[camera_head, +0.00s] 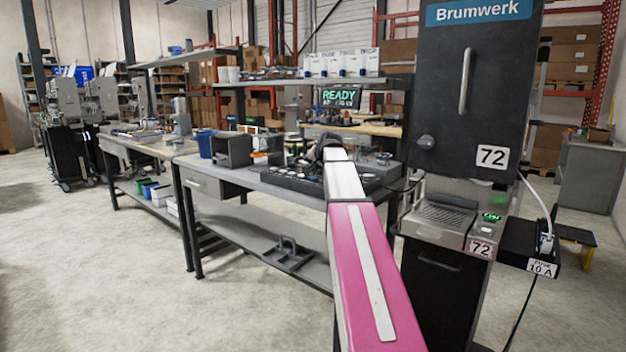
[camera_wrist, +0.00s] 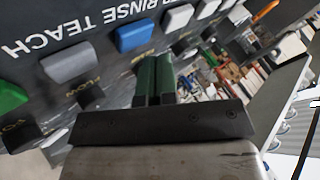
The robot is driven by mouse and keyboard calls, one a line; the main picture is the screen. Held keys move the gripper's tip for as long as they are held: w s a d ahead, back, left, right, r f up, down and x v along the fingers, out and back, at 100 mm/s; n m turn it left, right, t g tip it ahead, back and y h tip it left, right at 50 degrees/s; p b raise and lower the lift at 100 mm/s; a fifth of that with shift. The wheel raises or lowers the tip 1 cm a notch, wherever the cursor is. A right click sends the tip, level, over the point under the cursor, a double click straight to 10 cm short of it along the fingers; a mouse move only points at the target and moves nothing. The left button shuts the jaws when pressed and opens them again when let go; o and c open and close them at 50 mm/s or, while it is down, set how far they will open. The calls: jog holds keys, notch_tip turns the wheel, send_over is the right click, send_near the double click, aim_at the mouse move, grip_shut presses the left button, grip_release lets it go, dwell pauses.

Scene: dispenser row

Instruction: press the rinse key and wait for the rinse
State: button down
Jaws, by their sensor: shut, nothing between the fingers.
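In the wrist view my gripper (camera_wrist: 154,80) has its two green fingers side by side and shut, with nothing between them. They point at a dark key panel (camera_wrist: 60,22) with upside-down lettering that includes RINSE and TEACH. The fingertips are just below a blue key (camera_wrist: 135,35) in the picture; I cannot tell whether they touch it. Which key RINSE belongs to is unclear. In the head view my arm hides the fingertips.
A workbench (camera_head: 262,184) carries a dark tray of small parts (camera_head: 290,180) beside my arm. A lit READY display (camera_head: 338,94) stands behind. A tall black Brumwerk cabinet (camera_head: 465,120) numbered 72 rises close on the right. Bare floor (camera_head: 120,270) lies open at the left.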

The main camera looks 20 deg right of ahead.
aim_at(315, 178)
jog(key=shift+f, duration=0.15)
dwell(0.5)
jog(key=shift+f, duration=0.3)
jog(key=shift+f, duration=0.45)
dwell(0.8)
jog(key=shift+r, duration=0.9)
jog(key=shift+r, duration=2.45)
jog(key=shift+s, duration=0.15)
